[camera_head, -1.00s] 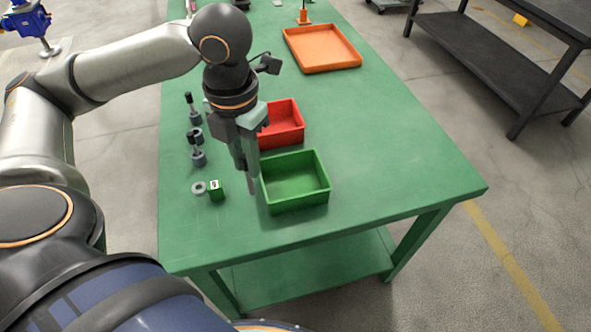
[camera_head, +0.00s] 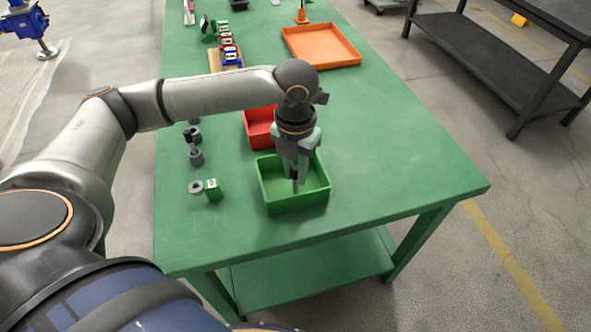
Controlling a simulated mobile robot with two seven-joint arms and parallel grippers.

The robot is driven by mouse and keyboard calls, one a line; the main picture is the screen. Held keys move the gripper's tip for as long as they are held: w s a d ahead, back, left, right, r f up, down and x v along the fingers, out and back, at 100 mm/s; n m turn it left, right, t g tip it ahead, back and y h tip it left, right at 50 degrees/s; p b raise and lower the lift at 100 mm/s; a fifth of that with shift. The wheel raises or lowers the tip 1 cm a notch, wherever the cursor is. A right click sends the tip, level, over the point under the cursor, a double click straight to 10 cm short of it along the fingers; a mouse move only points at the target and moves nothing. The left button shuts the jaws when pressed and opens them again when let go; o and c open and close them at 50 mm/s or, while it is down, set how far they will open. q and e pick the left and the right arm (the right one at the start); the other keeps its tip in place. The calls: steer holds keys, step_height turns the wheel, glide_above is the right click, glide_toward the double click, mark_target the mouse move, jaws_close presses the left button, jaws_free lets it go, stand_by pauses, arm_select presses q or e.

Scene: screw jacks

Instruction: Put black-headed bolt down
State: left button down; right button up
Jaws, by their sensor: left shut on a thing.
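My left gripper (camera_head: 295,170) points down over the green bin (camera_head: 294,204), with its fingertips at or just inside the bin's opening. It is shut on the black-headed bolt (camera_head: 295,175), which shows only as a small dark shape between and below the fingers. I cannot tell whether the bolt touches the bin floor. The visible part of the green bin's floor looks empty. My right gripper is not in view.
A red bin (camera_head: 258,128) stands behind the green bin. An orange tray (camera_head: 320,46) lies farther back. The table's right side is clear.

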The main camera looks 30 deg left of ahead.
arm_select(q)
steer(key=shift+f, duration=0.1)
steer(key=c, duration=0.8)
jaws_free()
steer(key=shift+o, duration=0.2)
step_height(320, 180, up, 11)
steer(key=shift+p, duration=0.8)
steer(key=shift+r, duration=0.7)
